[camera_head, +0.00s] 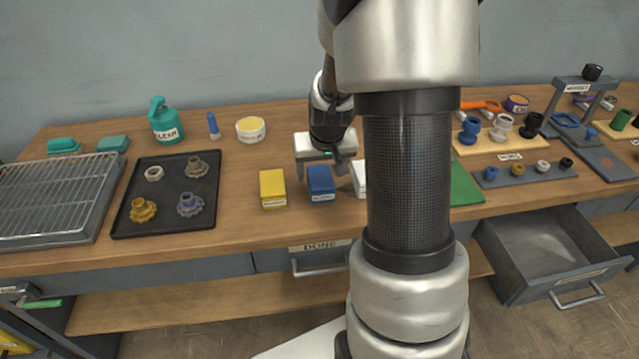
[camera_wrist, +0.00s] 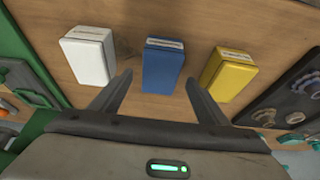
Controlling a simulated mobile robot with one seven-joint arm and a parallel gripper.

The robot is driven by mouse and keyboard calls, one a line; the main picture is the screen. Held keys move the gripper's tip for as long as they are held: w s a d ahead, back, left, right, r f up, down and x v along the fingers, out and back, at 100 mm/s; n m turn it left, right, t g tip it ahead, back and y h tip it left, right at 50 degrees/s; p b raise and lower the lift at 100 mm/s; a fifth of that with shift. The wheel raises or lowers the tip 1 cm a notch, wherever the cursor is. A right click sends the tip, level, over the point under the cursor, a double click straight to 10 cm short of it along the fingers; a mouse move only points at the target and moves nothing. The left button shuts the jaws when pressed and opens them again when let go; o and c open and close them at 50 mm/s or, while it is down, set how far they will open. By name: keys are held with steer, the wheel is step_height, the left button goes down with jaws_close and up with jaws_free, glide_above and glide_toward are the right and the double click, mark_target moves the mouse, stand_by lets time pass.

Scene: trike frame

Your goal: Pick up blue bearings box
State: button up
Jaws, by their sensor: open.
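The blue bearings box (camera_head: 321,183) stands on the wooden bench, between a yellow box (camera_head: 272,187) and a white box (camera_head: 359,178). In the wrist view the blue box (camera_wrist: 163,66) lies ahead of and between the two fingers, with its pale label along the far edge. My gripper (camera_head: 327,167) is above the box in the head view. In the wrist view my gripper (camera_wrist: 158,92) is open, its fingers spread and nothing held. My arm hides part of the white box in the head view.
The white box (camera_wrist: 88,57) and yellow box (camera_wrist: 228,74) flank the blue one with narrow gaps of bare wood. A black tray (camera_head: 127,209) with several gear-like parts lies left. A green mat (camera_head: 466,186) lies right. An open drawer (camera_head: 545,245) juts out at front right.

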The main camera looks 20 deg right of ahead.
mark_target(320, 176)
steer(key=shift+x, duration=1.7)
steer(key=shift+s+f+b, duration=0.1)
steer(key=shift+f+b, duration=0.2)
steer(key=shift+b, duration=0.15)
steer(key=shift+r, duration=0.1)
steer(key=c, duration=1.4)
